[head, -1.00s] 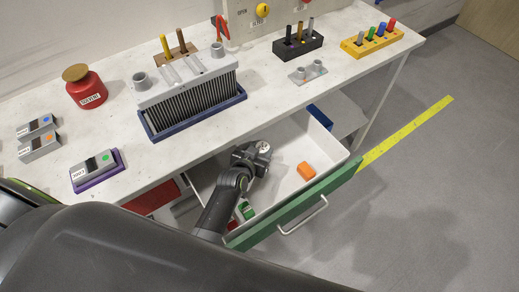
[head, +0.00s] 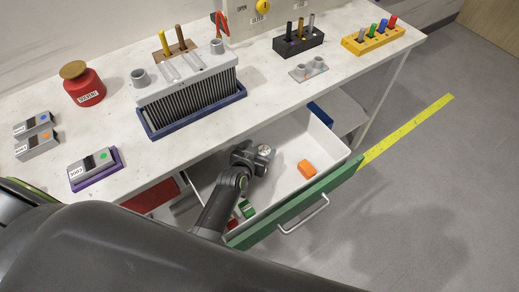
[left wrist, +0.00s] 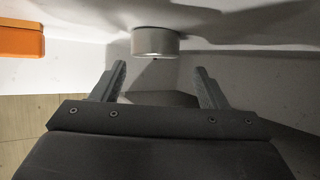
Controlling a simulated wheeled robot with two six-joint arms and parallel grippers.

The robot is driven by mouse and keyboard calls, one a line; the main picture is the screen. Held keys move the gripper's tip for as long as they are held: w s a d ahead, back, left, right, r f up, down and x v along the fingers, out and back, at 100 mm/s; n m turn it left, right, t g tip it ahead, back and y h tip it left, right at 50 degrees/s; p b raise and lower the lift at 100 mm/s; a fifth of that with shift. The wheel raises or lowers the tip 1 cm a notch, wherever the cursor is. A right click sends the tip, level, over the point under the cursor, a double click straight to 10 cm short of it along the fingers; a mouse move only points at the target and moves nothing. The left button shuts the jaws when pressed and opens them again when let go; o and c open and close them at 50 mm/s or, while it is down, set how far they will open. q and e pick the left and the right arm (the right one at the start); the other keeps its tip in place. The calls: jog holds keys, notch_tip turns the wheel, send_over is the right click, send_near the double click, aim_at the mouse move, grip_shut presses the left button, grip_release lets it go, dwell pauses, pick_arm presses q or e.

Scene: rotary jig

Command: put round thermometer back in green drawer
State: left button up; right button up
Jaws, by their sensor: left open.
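The green drawer (head: 296,208) is pulled open, with a white inside and a green front. A small round metal-rimmed piece, which looks like the round thermometer (head: 264,150), is inside the drawer toward its back. In the left wrist view, it shows as a short silver cylinder (left wrist: 155,42) against a white drawer surface. My left gripper (left wrist: 160,68) is open and empty, its two fingers pointing at the cylinder, which lies just beyond the fingertips. In the head view, my left gripper (head: 254,155) reaches down into the drawer and hides part of it. My right gripper is not in view.
An orange block (head: 306,169) lies in the drawer, with a green and white item (head: 246,208) near its front left. The bench top (head: 215,130) above holds a finned block (head: 190,95), a red bottle (head: 84,84) and tool racks. The drawer's right part is mostly clear.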

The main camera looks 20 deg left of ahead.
pick_arm(q)
jog(key=shift+s+r+p, duration=0.1)
jog(key=shift+r+p, duration=0.4)
jog(key=shift+r, duration=0.25)
jog(key=v, duration=0.7)
jog(key=shift+s+b, duration=0.15)
jog(key=shift+b, duration=0.15)
